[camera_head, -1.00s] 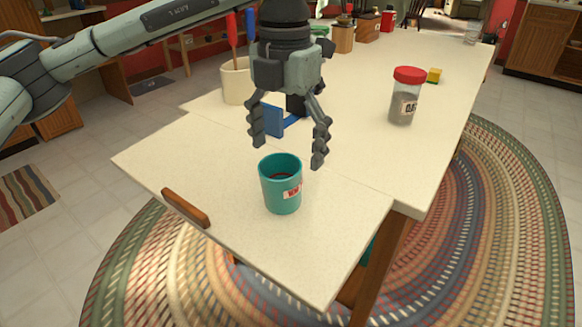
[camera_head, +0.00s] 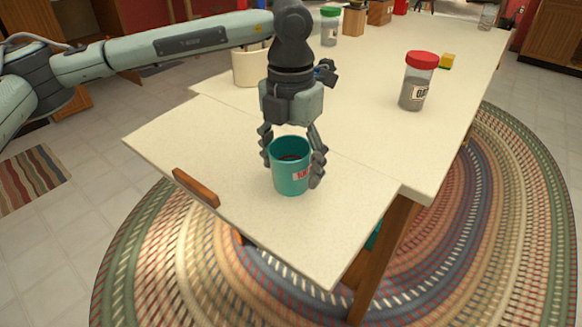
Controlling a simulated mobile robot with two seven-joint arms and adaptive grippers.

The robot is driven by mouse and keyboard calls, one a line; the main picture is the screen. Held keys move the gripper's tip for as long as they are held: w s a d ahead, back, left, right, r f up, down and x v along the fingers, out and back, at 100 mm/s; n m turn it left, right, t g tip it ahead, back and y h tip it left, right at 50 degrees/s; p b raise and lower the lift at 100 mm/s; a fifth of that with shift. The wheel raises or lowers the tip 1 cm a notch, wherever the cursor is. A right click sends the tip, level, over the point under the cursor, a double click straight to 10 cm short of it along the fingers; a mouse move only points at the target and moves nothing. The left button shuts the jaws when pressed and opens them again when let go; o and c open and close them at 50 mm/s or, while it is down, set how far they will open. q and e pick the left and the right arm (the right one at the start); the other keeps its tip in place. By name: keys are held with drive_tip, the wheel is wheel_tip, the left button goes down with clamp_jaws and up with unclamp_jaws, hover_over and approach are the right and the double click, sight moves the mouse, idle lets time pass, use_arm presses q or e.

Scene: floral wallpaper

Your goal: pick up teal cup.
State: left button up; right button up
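The fingers look spread around the cup; firm contact is not visible. My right gripper is not in view.
A cream crock (camera_head: 248,68) is behind my arm at the left. A green-lidded jar (camera_head: 330,28) is farther back. A wooden handle (camera_head: 196,187) lies along the near left table edge.

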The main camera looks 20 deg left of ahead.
use_arm(q)
drive_tip(key=c, duration=0.9)
drive_tip(key=shift+r, duration=0.1)
drive_tip(key=shift+c, duration=0.2)
